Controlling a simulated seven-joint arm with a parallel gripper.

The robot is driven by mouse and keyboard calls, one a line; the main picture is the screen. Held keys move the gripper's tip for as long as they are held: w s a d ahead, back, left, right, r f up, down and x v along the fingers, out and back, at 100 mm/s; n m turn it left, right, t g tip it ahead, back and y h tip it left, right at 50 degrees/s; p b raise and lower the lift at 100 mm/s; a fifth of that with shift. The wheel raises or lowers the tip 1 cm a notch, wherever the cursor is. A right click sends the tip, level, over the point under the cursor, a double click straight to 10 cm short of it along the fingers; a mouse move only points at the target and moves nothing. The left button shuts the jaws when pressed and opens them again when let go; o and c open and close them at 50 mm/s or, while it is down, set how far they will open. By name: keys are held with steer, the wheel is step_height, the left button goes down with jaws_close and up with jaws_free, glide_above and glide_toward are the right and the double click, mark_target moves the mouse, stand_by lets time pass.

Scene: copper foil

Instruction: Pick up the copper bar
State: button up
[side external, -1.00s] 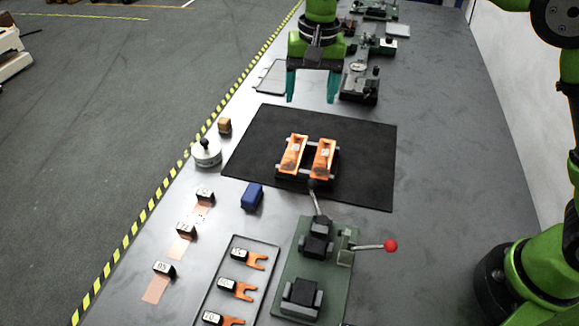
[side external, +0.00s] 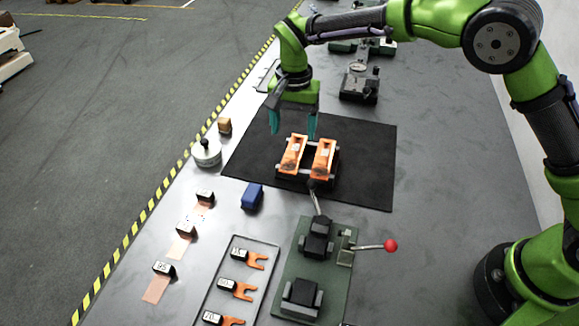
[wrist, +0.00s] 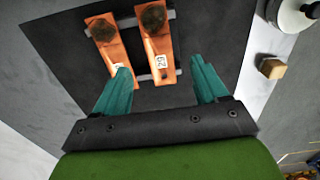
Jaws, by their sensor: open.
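Two copper bars lie side by side on a small dark stand with grey rails on a black mat (side external: 370,140). The left bar (side external: 292,155) and right bar (side external: 323,158) show in the side external view. In the wrist view, the bar on the right (wrist: 158,45) has a label reading 29, and the other bar (wrist: 105,45) has a label partly covered by a finger. Each has a dark round spot at its far end. My gripper (side external: 293,132) has teal fingers, is open and empty, and is above the far end of the bars. Its fingers also show in the wrist view (wrist: 161,72).
A green fixture (side external: 335,275) with a red-knobbed lever (side external: 390,246) stands in front of the mat. Beside it are a tray (side external: 268,243) of forked copper pieces, a blue block (side external: 252,196), a round grey weight (side external: 206,153) and a wooden block (side external: 225,126).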

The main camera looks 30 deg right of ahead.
mark_target(294, 152)
step_height(294, 152, down, 6)
steer(key=shift+d+r, duration=0.1)
steer(key=shift+r, duration=0.05)
stand_by(0.3)
steer(key=c, duration=1.3)
steer(key=shift+r, duration=0.1)
